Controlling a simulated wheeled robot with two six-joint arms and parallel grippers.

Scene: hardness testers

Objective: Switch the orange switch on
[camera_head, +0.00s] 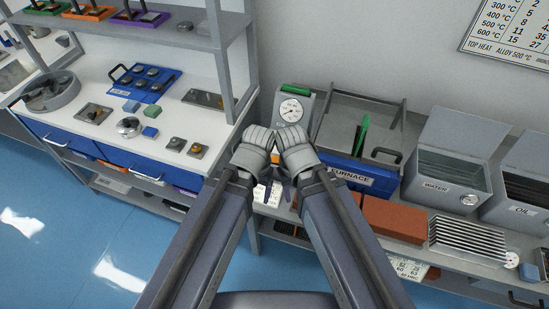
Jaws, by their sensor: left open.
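A small patch of orange (275,157) shows between my two wrists, below the grey unit with a round dial (291,110). It may be the orange switch, but most of it is hidden and I cannot tell its position. My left gripper (271,188) is open, just below the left wrist and in front of the bench edge. My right gripper (292,186) is close beside it, mostly hidden by its own wrist, so its jaws cannot be read. I see nothing held in the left gripper.
A furnace (352,174) with a blue front stands right of my wrists, near reddish bricks (394,219). Water (441,183) and oil (517,208) tanks stand farther right. A white bench (205,119) with small parts is at left. Blue floor is clear at lower left.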

